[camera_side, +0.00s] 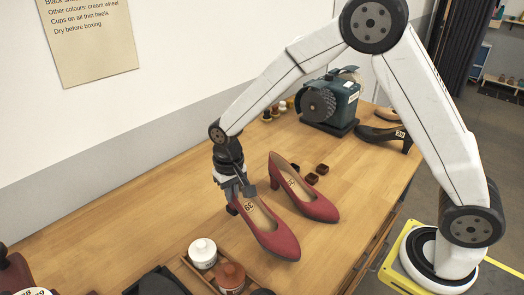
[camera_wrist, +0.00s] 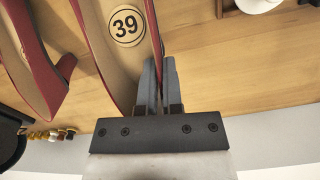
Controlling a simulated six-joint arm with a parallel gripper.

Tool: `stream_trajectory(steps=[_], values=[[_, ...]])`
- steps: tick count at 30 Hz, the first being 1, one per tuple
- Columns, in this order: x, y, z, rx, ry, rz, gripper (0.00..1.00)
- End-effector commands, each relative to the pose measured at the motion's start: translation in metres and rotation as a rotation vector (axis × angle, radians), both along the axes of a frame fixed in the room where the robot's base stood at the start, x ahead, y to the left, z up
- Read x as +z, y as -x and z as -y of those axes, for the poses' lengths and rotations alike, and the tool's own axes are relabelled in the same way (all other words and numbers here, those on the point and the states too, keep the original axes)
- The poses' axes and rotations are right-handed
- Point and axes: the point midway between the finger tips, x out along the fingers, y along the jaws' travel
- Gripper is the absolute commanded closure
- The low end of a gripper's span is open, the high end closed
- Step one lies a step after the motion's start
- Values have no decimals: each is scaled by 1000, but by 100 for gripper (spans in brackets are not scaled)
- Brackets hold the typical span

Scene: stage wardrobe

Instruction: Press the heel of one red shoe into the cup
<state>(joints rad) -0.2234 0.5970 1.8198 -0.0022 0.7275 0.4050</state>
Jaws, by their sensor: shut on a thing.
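Two red shoes lie on the wooden table. My gripper (camera_side: 240,188) is shut on the side wall of the nearer red shoe (camera_side: 274,238), towards its heel end. In the wrist view, my gripper (camera_wrist: 157,85) pinches that shoe's red edge (camera_wrist: 153,30), beside the insole label 39. A dark piece (camera_side: 232,209) shows at this shoe's heel; I cannot tell whether it is a cup or whether the shoe touches the table. The other red shoe (camera_side: 316,208) stands to its right, and its heel (camera_wrist: 68,66) shows in the wrist view. Small dark brown cups (camera_side: 312,179) sit behind it.
A green polishing machine (camera_side: 340,99) with brush wheels stands at the back. Black shoes (camera_side: 385,136) lie right of it. A white jar (camera_side: 203,253) and a brown jar (camera_side: 230,277) stand in a wooden tray at the front. The table right of the red shoes is clear.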

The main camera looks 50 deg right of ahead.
Motion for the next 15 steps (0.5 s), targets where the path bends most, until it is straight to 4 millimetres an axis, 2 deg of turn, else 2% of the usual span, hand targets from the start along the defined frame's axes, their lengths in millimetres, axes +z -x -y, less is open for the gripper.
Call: stream_trajectory(steps=[15], values=[[1, 0, -26, 1, -1, 1, 100]])
